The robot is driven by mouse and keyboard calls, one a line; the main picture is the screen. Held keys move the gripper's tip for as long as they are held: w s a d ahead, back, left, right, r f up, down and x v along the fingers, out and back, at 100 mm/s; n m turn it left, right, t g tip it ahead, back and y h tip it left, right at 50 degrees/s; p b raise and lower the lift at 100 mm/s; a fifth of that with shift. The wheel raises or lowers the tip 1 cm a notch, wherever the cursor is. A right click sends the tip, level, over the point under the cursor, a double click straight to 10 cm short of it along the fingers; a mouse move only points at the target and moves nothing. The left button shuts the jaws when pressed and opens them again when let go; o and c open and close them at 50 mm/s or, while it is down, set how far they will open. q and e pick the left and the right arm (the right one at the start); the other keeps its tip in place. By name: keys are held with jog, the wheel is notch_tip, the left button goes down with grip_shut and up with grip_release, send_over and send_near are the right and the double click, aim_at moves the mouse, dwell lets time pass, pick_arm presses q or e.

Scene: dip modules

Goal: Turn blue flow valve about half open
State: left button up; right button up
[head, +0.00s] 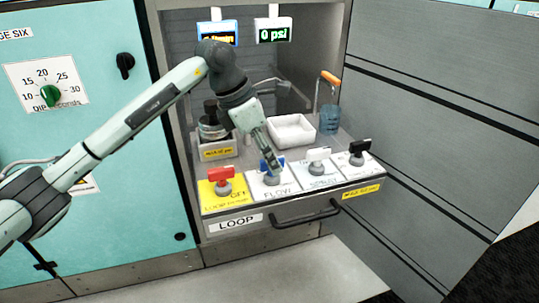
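The blue flow valve (279,162) stands on the white FLOW plate (279,190), second from the left in the row on the pull-out panel. My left arm comes in from the left and reaches down to it. My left gripper (272,168) is at the blue handle, its fingers partly covering it. I cannot tell whether the fingers are closed on the handle or only beside it. The handle's exact angle is partly hidden. My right gripper is not in view.
A red-handled valve (221,177) stands just left, a white-handled one (318,156) and a black-handled one (358,149) to the right. Behind are a white tray (292,131), a blue container (328,119) and a dark-topped jar (211,122). A drawer handle (305,214) sits below the panel.

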pick_arm(q)
grip_shut()
jog(key=shift+f+n, duration=0.15)
jog(key=shift+n, duration=0.15)
jog(key=n+t+b, duration=0.1)
jog(key=n+b, duration=0.1)
jog(key=shift+n, duration=0.4)
jog(key=n+t+y+b, duration=0.1)
jog(key=n+b, duration=0.1)
jog(key=n, duration=0.1)
jog(key=shift+s+d, duration=0.1)
jog(key=shift+d, duration=0.05)
jog(key=n+y+b, duration=0.1)
jog(key=n, duration=0.2)
jog(key=shift+t+b, duration=0.3)
jog(key=shift+b, duration=0.1)
jog(key=shift+n+y, duration=0.3)
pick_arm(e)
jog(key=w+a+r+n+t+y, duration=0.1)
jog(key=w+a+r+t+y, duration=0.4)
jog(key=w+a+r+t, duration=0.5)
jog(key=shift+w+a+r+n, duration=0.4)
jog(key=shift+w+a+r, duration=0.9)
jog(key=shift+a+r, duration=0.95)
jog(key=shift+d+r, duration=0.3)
pick_arm(q)
grip_release()
